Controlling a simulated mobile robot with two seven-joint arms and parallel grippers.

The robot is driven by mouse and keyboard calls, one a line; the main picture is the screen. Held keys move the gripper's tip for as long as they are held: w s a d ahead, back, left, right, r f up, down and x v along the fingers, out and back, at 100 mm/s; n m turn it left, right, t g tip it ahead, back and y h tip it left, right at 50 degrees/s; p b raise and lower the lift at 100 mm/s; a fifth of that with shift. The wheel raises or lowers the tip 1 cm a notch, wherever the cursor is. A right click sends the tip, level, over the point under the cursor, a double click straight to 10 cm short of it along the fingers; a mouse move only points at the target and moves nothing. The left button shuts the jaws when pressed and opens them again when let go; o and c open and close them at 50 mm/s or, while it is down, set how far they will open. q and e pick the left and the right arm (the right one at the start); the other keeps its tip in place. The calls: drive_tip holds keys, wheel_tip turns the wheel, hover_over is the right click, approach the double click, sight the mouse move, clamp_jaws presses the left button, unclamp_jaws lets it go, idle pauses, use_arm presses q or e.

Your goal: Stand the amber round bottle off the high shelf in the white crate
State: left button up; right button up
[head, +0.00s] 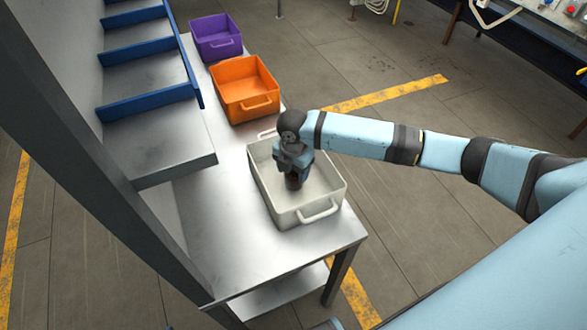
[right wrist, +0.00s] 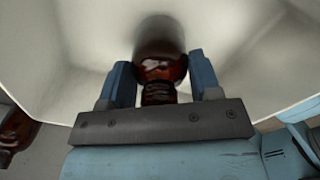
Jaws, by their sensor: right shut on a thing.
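The amber round bottle (head: 294,182) is inside the white crate (head: 321,211), largely hidden under my right gripper (head: 294,168) in the head view. In the right wrist view the glossy amber bottle (right wrist: 160,68) sits between the two blue fingers, its ridged neck toward the gripper's palm. My right gripper is shut on it and reaches down into the crate. The bottle looks about upright; I cannot tell whether its base touches the crate floor. The crate's pale walls (right wrist: 50,60) surround it. My left gripper is not in view.
An orange crate (head: 229,72) and a purple crate (head: 203,26) stand farther back on the metal table (head: 225,230). A metal shelf (head: 160,140) with blue dividers is at left, above the table. A red-brown glossy thing (right wrist: 14,133) shows at the right wrist view's left edge.

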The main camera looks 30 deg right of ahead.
drive_tip(key=o, duration=1)
drive_tip(key=shift+f, duration=0.1)
drive_tip(key=shift+c, duration=0.2)
wheel_tip(320, 180, up, 12)
drive_tip(key=shift+r, duration=0.15)
